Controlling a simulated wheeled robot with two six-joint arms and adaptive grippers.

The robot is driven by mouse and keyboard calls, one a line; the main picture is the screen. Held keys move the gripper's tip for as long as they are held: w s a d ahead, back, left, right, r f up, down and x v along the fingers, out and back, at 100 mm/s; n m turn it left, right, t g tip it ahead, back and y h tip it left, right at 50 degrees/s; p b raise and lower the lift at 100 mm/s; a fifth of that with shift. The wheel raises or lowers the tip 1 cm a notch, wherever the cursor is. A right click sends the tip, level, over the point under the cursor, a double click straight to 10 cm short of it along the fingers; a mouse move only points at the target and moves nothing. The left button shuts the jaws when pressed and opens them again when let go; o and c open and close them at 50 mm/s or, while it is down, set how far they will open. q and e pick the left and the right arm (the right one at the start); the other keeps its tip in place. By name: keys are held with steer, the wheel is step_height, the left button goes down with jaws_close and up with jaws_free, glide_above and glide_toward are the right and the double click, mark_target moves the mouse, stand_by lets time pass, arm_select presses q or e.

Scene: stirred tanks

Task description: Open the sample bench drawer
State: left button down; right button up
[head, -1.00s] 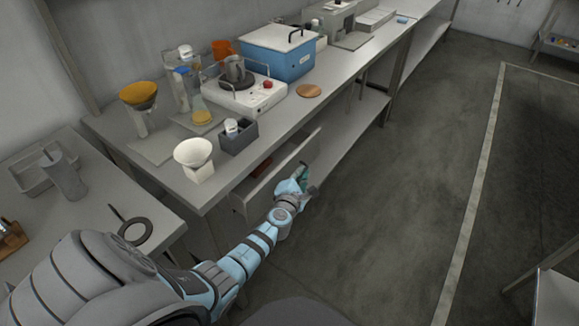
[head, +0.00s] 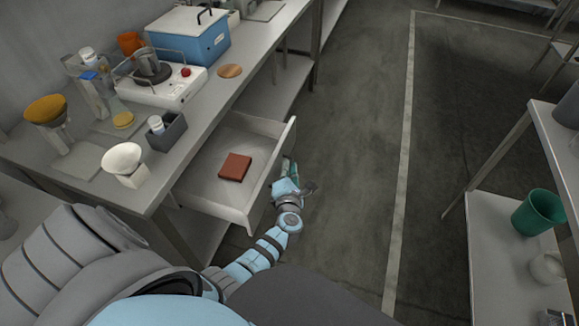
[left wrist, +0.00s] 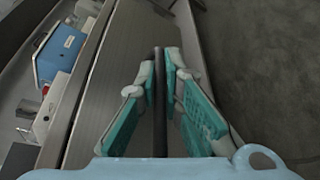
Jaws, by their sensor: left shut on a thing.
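The sample bench drawer (head: 222,203) stands pulled well out from under the bench top in the head view. A reddish-brown flat box or book (head: 235,167) lies inside it. My left gripper (head: 289,170) is at the outer side of the drawer front. In the left wrist view, the green finger pads of my left gripper (left wrist: 161,95) close on a thin dark bar, the drawer handle (left wrist: 159,65). The drawer front (left wrist: 112,85) is beside the fingers. My right gripper is not in view.
The bench (head: 200,115) carries a hotplate (head: 165,85), a blue box (head: 190,38), a white funnel (head: 122,158) and a dark grey holder (head: 166,133). A shelf with a green cup (head: 538,212) stands at the right. The floor between is clear.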

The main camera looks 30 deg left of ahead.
arm_select(q)
steer(key=c, duration=2)
jaws_free()
steer(key=v, duration=0.7)
steer(key=shift+s+d, duration=0.2)
steer(key=shift+s, duration=0.05)
steer(key=shift+r, duration=0.15)
